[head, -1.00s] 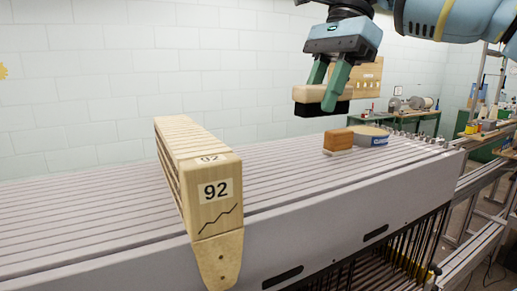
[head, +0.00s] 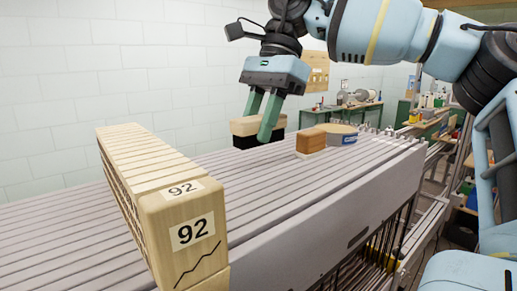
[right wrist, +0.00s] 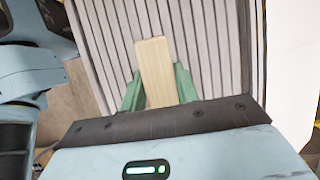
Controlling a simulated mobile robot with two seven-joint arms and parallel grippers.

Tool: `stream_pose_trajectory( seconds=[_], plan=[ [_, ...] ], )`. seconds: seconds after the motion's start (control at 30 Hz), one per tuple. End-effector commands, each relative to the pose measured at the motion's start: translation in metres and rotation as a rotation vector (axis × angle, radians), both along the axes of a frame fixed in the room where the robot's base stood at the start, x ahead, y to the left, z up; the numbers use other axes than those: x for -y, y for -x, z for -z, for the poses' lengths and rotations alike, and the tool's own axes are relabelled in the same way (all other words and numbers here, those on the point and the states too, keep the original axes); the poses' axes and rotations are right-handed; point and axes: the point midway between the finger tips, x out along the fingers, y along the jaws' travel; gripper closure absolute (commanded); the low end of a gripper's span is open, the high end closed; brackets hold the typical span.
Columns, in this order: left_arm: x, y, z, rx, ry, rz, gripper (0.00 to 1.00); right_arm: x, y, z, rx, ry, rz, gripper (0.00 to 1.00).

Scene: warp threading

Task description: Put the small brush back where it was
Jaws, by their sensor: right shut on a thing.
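The small brush (head: 242,126), a pale wooden block with black bristles underneath, is held between the two green fingers of my right gripper (head: 258,126). It hangs bristles down over the far side of the grey slatted bed (head: 345,165), left of the brown block; whether the bristles touch is not clear. In the right wrist view the brush's pale wooden back (right wrist: 155,72) lies between the fingers, above the slats. My left gripper is not in view.
A long wooden frame marked 92 (head: 194,234) lies across the slats at front left. The slats between are clear.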

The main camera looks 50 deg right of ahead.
Motion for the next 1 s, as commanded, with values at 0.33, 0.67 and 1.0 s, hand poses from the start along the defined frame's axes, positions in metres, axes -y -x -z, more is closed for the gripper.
stream_pose_trajectory(
  seconds=[0.33, 0.67, 1.0],
  plan=[
    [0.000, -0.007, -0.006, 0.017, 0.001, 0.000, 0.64, 0.000, 0.001, 0.017, 0.000, -0.001, -0.001, 0.91],
    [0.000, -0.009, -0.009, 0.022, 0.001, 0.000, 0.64, 0.000, 0.000, 0.044, 0.002, 0.000, 0.000, 0.91],
    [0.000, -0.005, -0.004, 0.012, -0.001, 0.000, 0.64, 0.000, 0.000, 0.048, 0.000, 0.000, 0.000, 0.67]
  ],
)
